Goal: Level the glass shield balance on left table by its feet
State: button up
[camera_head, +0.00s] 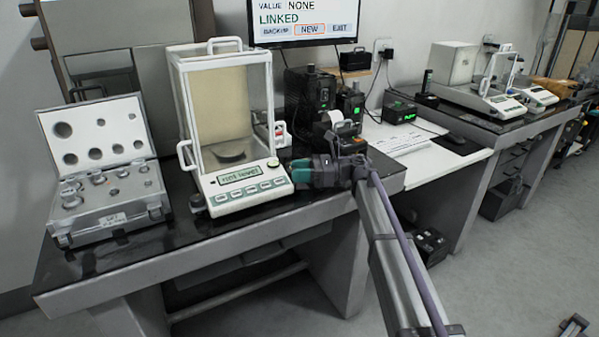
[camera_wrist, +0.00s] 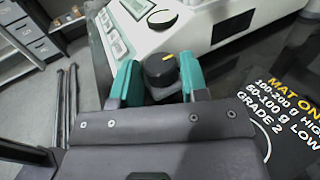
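The glass shield balance (camera_head: 240,180) stands on the left table, its glass box upright and its front panel towards me. A round level (camera_head: 272,162) sits on the panel's right; in the wrist view it is a yellowish disc (camera_wrist: 162,18), its bubble too small to read. A dark foot (camera_head: 197,202) shows at the balance's front left. My gripper (camera_head: 298,171) is at the front right corner. In the wrist view, a black foot knob (camera_wrist: 160,68) with a yellow mark sits between my teal fingers. I cannot tell whether they press on it.
An open weight case (camera_head: 110,212) lies left of the balance on the dark left table (camera_head: 150,252). Black devices (camera_head: 310,92) and a small printer stand behind my gripper. A mat with printed text (camera_wrist: 285,105) lies beside the gripper. A monitor (camera_head: 300,22) reads LINKED.

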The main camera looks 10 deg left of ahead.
jog(key=c, duration=0.5)
jog(key=shift+s+d+m+t, duration=0.1)
jog(key=shift+s+m+t, duration=0.15)
jog(key=shift+t, duration=0.25)
jog(key=shift+w+m+t+y, duration=0.1)
jog(key=shift+m+t+y, duration=0.2)
jog(key=shift+m+t, duration=0.35)
jog(key=o, duration=0.6)
jog(key=shift+o, duration=0.2)
jog(key=d, duration=0.3)
jog(key=w+d, duration=0.1)
jog(key=d, duration=0.3)
jog(key=w+d, duration=0.1)
jog(key=d, duration=0.2)
jog(key=shift+d, duration=0.35)
jog(key=shift+o, duration=0.4)
